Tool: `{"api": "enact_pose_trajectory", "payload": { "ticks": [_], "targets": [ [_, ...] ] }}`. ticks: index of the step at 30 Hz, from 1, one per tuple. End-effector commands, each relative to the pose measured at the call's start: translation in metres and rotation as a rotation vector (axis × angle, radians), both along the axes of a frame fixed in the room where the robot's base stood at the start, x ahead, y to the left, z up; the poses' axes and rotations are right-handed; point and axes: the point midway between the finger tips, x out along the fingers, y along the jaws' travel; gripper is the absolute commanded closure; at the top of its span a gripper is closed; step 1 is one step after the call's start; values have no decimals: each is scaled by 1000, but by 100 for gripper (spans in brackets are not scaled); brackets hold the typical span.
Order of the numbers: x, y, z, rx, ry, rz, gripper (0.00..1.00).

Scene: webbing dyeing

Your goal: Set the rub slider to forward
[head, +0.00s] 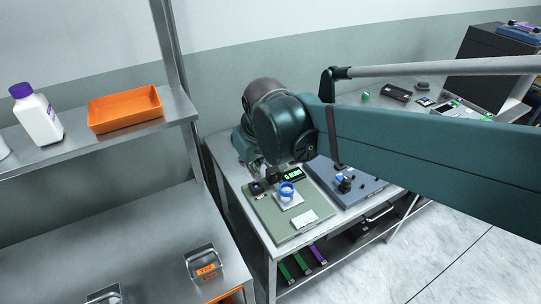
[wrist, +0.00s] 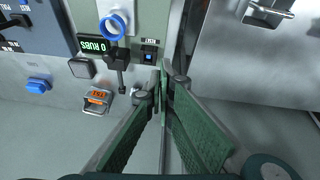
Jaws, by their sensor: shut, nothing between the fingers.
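The rub tester is a green-grey base plate (head: 283,215) on the steel table in the head view. It carries a display (wrist: 93,45) reading "0 RUBS" and a blue ring (wrist: 113,25), which is also in the head view (head: 287,191). A black block with a rod (wrist: 119,62) lies beside the display and looks like the rub slider; its setting cannot be read. A small black switch with a blue face (wrist: 149,54) is right of it. My gripper (wrist: 164,78) is shut and empty, with its tips just below the switch in the wrist view; contact cannot be told.
A blue-grey device (head: 345,182) stands right of the tester. A white card (head: 304,219) lies on the tester's base. A steel holder with an orange label (wrist: 97,101) is in the wrist view. An orange tray (head: 125,110) and a white bottle (head: 38,117) stand on the left shelf.

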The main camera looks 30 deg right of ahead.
Motion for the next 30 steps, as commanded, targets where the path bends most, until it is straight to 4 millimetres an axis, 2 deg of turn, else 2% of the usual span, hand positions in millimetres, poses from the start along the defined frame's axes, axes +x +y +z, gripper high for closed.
{"api": "enact_pose_trajectory", "payload": {
  "ticks": [1, 9, 30],
  "targets": [
    [6, -2, 6, -2, 12, 2, 100],
    [26, -11, 16, -15, 79, 18, 100],
    [80, -37, 30, -38, 250, 63, 100]
  ]
}}
